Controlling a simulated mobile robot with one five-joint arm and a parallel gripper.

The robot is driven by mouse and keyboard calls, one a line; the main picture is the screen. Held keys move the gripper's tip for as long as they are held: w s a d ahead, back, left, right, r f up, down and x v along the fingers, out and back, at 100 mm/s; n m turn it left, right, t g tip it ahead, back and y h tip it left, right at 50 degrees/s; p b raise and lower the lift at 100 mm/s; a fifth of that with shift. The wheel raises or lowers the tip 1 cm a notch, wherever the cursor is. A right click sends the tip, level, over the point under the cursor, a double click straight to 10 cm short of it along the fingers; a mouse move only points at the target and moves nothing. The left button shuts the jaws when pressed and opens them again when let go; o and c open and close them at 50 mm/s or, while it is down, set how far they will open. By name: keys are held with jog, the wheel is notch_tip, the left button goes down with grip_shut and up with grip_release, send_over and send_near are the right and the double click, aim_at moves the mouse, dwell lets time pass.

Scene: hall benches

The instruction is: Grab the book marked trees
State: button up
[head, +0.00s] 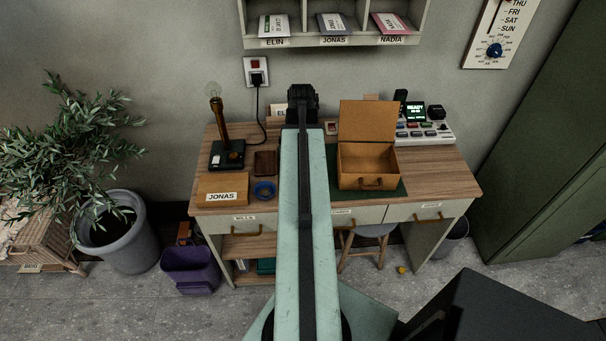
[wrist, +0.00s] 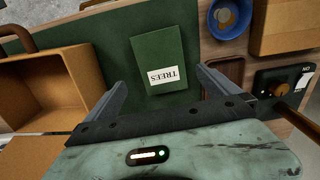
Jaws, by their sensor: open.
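The book marked TREES (wrist: 164,48) is dark green with a white label. It lies flat on a green mat (wrist: 110,30) in the wrist view, and the label reads upside down there. My gripper (wrist: 160,80) is open and empty, with one finger on each side of the book's label end in the picture. I cannot tell how high the fingers are above it. In the head view my arm covers the book, and only the dark top of my gripper (head: 302,102) shows over the desk.
An open brown box (head: 368,160) stands on the mat right of my arm. A device with a lit screen (head: 424,128) stands at the back right.

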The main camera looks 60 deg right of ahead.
jog(key=f+b, duration=0.1)
jog(key=f, duration=0.1)
jog(key=f+b, duration=0.4)
jog(key=shift+w+a+f, duration=0.1)
jog(key=shift+a+f, duration=0.15)
jog(key=shift+a, duration=0.05)
jog(key=shift+r, duration=0.2)
jog(key=c, duration=1.5)
notch_tip(320, 180, up, 10)
jog(key=p, duration=1)
jog(key=shift+r, duration=0.1)
